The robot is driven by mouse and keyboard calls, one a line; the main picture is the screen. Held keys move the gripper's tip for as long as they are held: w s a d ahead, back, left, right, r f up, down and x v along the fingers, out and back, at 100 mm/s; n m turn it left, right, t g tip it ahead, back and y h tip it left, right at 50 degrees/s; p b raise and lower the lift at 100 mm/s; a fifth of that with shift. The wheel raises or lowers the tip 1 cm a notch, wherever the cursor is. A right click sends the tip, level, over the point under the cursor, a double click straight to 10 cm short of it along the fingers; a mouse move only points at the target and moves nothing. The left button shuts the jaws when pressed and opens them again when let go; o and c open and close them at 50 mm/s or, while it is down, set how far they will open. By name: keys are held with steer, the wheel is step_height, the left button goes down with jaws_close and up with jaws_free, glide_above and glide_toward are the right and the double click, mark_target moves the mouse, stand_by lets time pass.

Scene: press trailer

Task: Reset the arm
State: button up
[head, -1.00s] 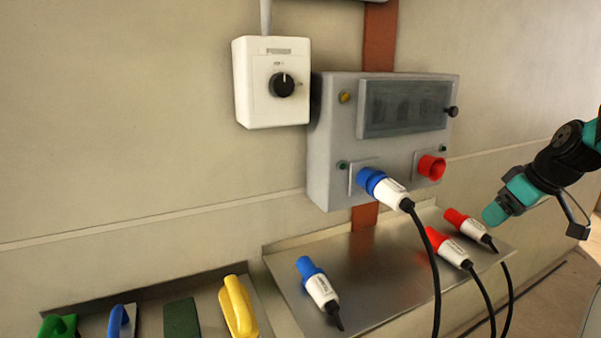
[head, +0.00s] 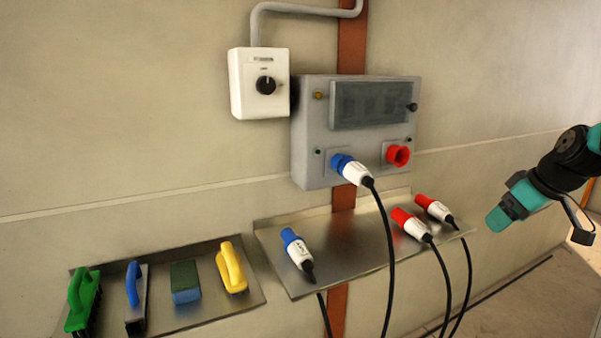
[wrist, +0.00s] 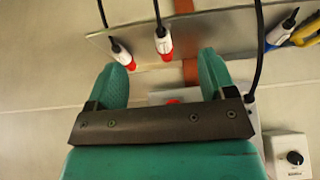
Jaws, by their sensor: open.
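My gripper (head: 503,216) is at the right of the head view, in front of the wall and right of the metal shelf. In the wrist view its two green fingers (wrist: 163,84) stand apart with nothing between them. The grey power box (head: 302,155) has a blue plug (head: 356,172) in its blue socket and an empty red socket (head: 397,155). Two red plugs (head: 409,223) (head: 433,208) and a blue plug (head: 297,249) lie on the shelf (head: 340,262). The red plugs also show beyond the fingers in the wrist view (wrist: 162,42).
A white switch box (head: 259,83) with a black knob hangs on the wall. A lower tray (head: 212,306) at the left holds brushes and a sponge block. Black cables (head: 389,270) hang from the plugs over the shelf edge. The space around my gripper is clear.

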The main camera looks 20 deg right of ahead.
steer(key=w+a+r+n+g+y, duration=0.1)
steer(key=a+r+n+g+y, duration=0.15)
steer(key=a, duration=2.55)
steer(key=s+a+n+g+y, duration=0.1)
steer(key=s+a+n+g, duration=0.2)
steer(key=s+a, duration=1.1)
steer(key=shift+a+f+n, duration=0.3)
steer(key=shift+f+n, duration=0.05)
steer(key=shift+f, duration=0.05)
